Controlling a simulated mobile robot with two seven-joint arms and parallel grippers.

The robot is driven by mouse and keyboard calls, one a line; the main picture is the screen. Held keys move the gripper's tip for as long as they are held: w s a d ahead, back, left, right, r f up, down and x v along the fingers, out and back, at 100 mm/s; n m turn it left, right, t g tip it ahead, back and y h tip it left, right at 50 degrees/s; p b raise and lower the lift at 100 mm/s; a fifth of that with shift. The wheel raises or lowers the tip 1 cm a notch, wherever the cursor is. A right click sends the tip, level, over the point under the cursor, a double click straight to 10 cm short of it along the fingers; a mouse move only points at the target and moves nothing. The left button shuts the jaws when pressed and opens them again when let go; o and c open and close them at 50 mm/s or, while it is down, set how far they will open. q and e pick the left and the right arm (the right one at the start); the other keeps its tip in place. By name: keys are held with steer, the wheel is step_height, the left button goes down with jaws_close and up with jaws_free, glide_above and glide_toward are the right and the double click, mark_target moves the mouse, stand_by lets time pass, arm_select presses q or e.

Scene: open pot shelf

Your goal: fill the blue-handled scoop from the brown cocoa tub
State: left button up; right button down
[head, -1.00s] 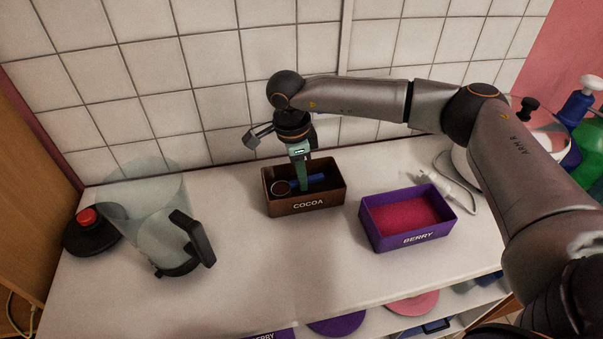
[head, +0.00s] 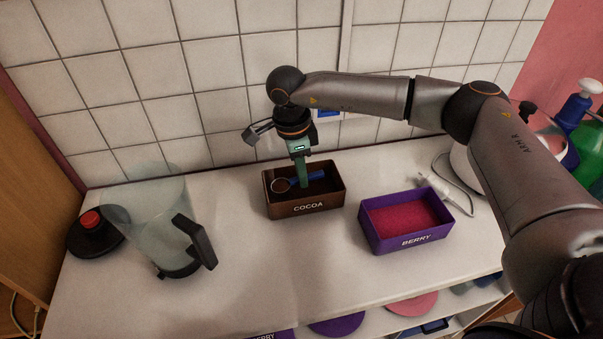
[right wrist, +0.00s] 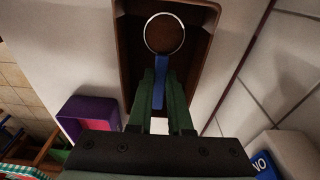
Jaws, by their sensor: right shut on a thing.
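The brown cocoa tub (head: 308,208) stands on the white counter near the tiled wall; it also shows in the right wrist view (right wrist: 211,22). The blue-handled scoop (head: 281,186) is over the tub's opening, its round bowl to the left. In the right wrist view the bowl (right wrist: 165,36) is full of brown powder and looks level. My right gripper (head: 304,184) points down with its green fingers shut on the blue handle (right wrist: 160,80). How far the bowl is above the cocoa is hard to tell. My left gripper is out of view.
A purple berry tub (head: 409,241) with pink-red powder stands right of the cocoa. A clear jug (head: 150,215) with a dark handle and a black base with a red knob (head: 91,221) stand at the left. The counter front is clear.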

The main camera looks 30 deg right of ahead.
steer(key=shift+r+p, duration=2.1)
steer(key=shift+r, duration=1.3)
